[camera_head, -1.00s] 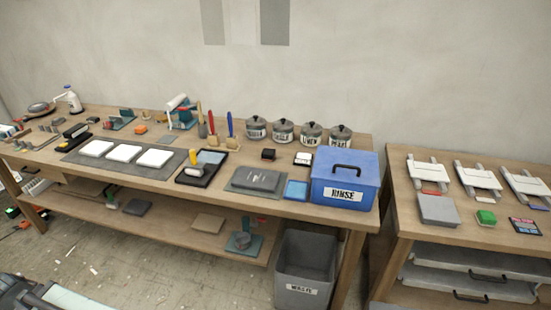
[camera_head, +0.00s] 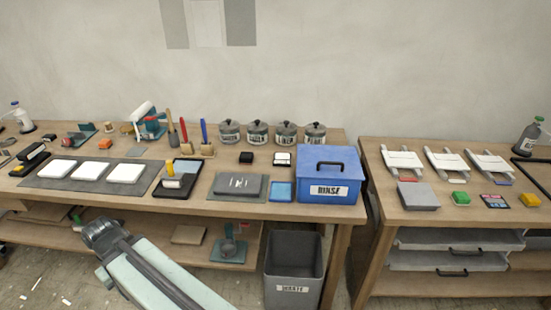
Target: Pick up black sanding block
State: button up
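A small black block (camera_head: 246,157), which looks like the black sanding block, lies on the wooden workbench (camera_head: 222,208), in front of the row of lidded grey pots. It stands apart from the things around it. Another small dark block (camera_head: 49,137) lies at the bench's far left, too small to tell its kind. My arm shows at the bottom left, in front of the bench and well short of the black block. My gripper is not in view.
A white-topped pad (camera_head: 283,159) sits right of the block. Upright handled tools (camera_head: 205,140) stand to its left. A second table (camera_head: 400,213) is at right.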

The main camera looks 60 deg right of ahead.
aim_at(246, 157)
jog(key=z, duration=0.4)
jog(key=i, duration=1)
jog(key=u, duration=0.05)
